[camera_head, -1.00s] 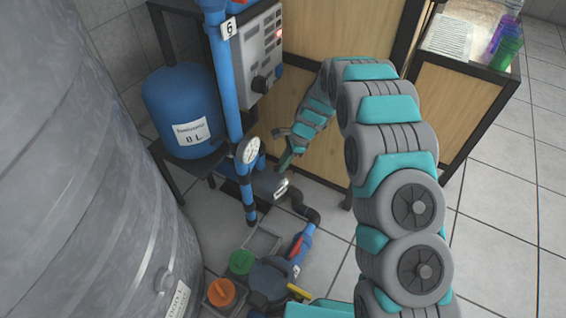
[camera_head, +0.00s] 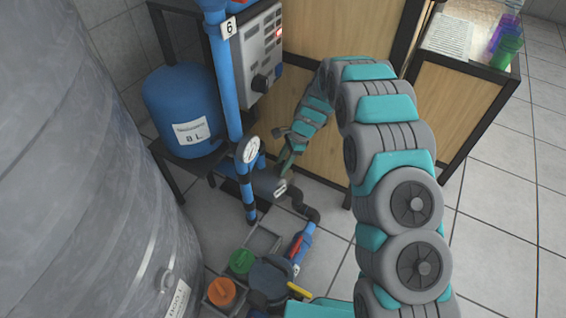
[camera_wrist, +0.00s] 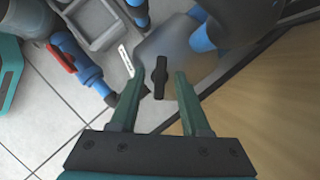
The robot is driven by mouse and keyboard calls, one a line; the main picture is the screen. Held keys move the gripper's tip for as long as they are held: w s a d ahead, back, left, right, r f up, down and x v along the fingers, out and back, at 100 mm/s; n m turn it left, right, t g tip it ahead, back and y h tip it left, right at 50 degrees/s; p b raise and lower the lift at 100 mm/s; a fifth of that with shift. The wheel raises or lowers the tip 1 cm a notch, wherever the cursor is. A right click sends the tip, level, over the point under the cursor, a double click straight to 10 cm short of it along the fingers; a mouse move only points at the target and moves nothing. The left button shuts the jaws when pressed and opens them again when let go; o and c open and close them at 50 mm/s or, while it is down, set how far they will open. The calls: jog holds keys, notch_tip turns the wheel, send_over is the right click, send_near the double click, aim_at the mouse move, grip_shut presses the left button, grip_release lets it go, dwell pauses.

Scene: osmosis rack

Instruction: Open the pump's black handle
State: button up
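The pump (camera_wrist: 178,52) is a grey cylinder joined to blue pipes; in the head view its body (camera_head: 262,184) lies below the gauge. The black handle (camera_wrist: 160,77) stands on the pump in the wrist view, a narrow bar pointing lengthwise along the fingers. My gripper (camera_wrist: 157,82) is open, with one green finger on each side of the handle and visible gaps between. In the head view my gripper (camera_head: 287,165) reaches down at the pump from above right; the handle cannot be made out there.
A blue pipe with a red valve lever (camera_head: 296,247) lies below the pump. A gauge (camera_head: 250,149), a blue tank (camera_head: 183,105) and a control box (camera_head: 260,55) stand around it. A wooden cabinet (camera_head: 328,130) is close behind my arm. A large grey tank (camera_head: 85,170) fills the left.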

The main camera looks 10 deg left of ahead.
aim_at(278, 165)
jog(key=shift+r, duration=0.5)
notch_tip(278, 165, up, 2)
jog(key=shift+r, duration=0.25)
jog(key=s+d, duration=0.3)
jog(key=s, duration=0.4)
jog(key=s+d+r, duration=0.1)
jog(key=s+d, duration=0.2)
jog(key=s, duration=0.4)
jog(key=shift+s+d+r, duration=0.25)
jog(key=shift+s+d, duration=0.05)
jog(key=shift+d, duration=0.05)
